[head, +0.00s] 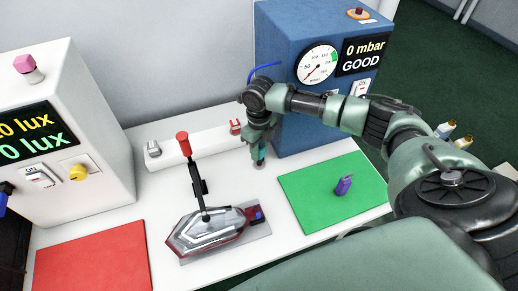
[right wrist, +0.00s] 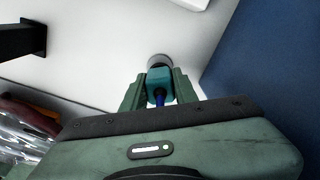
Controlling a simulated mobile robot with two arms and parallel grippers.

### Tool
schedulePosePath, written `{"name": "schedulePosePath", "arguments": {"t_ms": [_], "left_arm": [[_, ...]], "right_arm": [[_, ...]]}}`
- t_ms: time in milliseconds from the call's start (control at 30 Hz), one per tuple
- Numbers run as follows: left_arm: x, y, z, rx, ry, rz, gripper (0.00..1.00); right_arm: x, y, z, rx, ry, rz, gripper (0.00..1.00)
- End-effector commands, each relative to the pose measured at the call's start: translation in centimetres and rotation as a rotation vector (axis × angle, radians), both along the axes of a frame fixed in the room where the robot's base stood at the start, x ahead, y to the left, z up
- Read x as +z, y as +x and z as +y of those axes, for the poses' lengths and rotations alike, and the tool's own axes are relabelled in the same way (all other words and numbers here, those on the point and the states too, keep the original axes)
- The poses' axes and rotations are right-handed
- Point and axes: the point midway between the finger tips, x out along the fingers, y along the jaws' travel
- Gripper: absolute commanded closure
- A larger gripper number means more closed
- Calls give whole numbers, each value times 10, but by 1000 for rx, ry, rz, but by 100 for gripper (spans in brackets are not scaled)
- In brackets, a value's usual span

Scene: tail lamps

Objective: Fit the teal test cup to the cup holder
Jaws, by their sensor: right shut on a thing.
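My right gripper (head: 260,148) points down over the white table, left of the blue pressure box. It is shut on the teal test cup (right wrist: 160,82), which sits between the fingers in the right wrist view. A grey round end (right wrist: 159,60) shows beyond the teal body, and a blue hose (right wrist: 160,98) shows at its near side. In the head view the cup's grey end (head: 259,165) is close to the table; I cannot tell whether it touches. A grey bracket (head: 153,149) and a red bracket (head: 235,127) are on the white rail; I cannot tell which is the cup holder.
A tail lamp (head: 205,235) lies under a red-handled clamp (head: 183,140). A purple item (head: 344,185) stands on the green mat (head: 310,200). The red mat (head: 95,265) is empty. The blue box (head: 285,105) reads 0 mbar, GOOD. The lux box (head: 95,110) stands left.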

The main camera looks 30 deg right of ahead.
Motion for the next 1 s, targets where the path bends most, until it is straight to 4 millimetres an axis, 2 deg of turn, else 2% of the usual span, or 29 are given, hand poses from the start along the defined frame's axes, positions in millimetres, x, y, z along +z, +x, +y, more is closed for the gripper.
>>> {"name": "schedulePosePath", "arguments": {"t_ms": [867,1000], "left_arm": [[-12,0,0,-1,-1,0,64],[-11,0,-1,-1,-1,0,64]], "right_arm": [[-28,0,1,0,1,1,100],[-26,0,0,0,1,0,100]]}}
